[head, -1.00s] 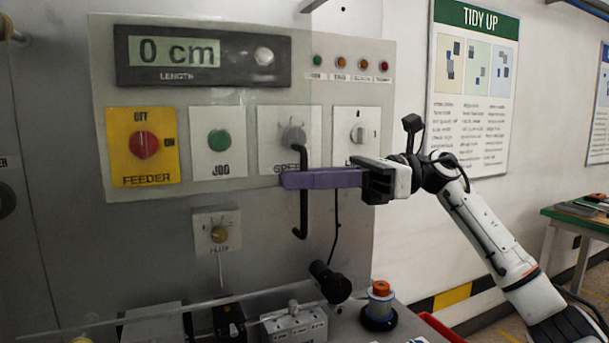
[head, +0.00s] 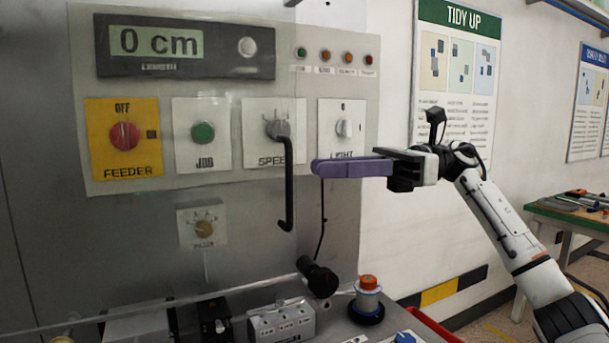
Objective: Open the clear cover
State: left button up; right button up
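The clear cover (head: 150,308) is a see-through sheet in front of the grey control panel. Its lower edge shows as a faint slanting line, and its other edges are hard to make out. A black upright bar handle (head: 289,190) stands in front of the panel, below the SPEED knob. My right gripper (head: 316,168) reaches in from the right with long purple fingers, below the LIGHT knob. Its tips are just right of the handle, with a small gap in the picture. The fingers overlap side-on, so their opening is hidden. My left gripper is out of view.
The panel carries a yellow FEEDER switch (head: 123,137), a green JOG button (head: 203,133) and a length display (head: 160,41). Below stand a grey block (head: 282,322) and an orange-topped button post (head: 368,290). A bench (head: 570,215) is at far right.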

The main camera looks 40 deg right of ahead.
jog(key=shift+v, duration=1.5)
